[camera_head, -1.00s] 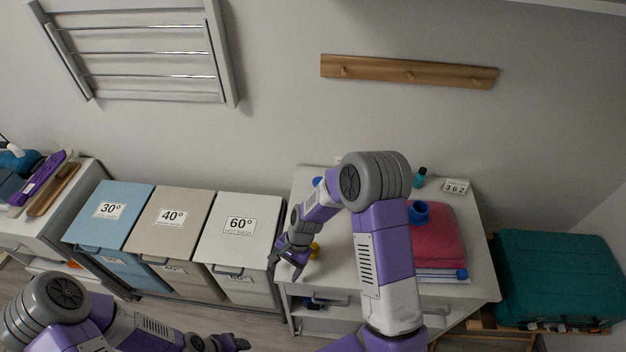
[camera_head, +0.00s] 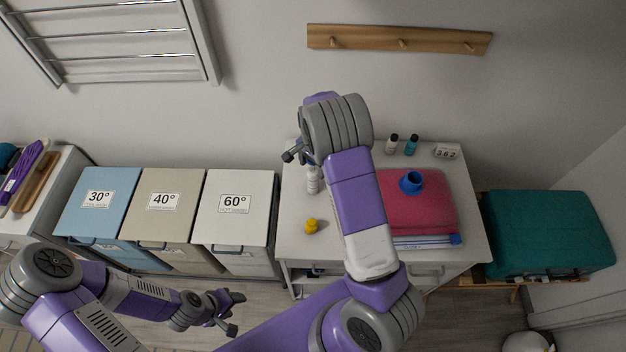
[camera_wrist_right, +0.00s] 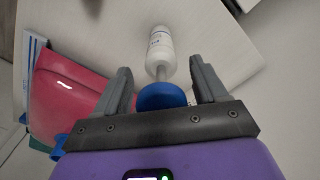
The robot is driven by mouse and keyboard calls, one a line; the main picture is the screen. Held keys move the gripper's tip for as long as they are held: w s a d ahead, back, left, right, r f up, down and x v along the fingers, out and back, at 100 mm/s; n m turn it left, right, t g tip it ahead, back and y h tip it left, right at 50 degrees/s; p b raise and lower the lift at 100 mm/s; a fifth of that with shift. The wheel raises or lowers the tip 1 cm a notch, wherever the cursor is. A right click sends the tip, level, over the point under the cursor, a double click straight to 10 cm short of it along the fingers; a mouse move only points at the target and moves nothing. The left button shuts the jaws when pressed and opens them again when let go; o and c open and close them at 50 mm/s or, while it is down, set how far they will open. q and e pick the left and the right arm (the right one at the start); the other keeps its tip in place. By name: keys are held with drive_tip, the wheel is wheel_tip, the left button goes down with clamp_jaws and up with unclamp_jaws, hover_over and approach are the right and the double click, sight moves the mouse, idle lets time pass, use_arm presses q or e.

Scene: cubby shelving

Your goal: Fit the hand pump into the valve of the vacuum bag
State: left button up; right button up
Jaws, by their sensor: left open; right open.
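The hand pump (camera_head: 313,182), a white cylinder, stands on the cabinet top, partly hidden behind my right arm. In the right wrist view its white body (camera_wrist_right: 159,45) and round blue handle (camera_wrist_right: 162,97) show, the handle lying between the fingers. My right gripper (camera_wrist_right: 160,68) is open around the pump's handle end; it also shows in the head view (camera_head: 297,152). The pink vacuum bag (camera_head: 440,204) lies on the cabinet with its blue valve (camera_head: 411,183) facing up. My left gripper (camera_head: 231,313) is open and empty, low in front of the hampers.
A small yellow object (camera_head: 311,226) sits on the cabinet top (camera_head: 292,240). Two small bottles (camera_head: 391,144) and a number block (camera_head: 447,151) stand at its back. Hampers (camera_head: 235,220) stand to the left and a teal case (camera_head: 548,232) to the right.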

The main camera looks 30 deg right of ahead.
drive_tip(key=shift+w+f, duration=0.1)
drive_tip(key=shift+f, duration=0.85)
drive_tip(key=shift+c, duration=0.4)
drive_tip(key=shift+r, duration=0.1)
clamp_jaws()
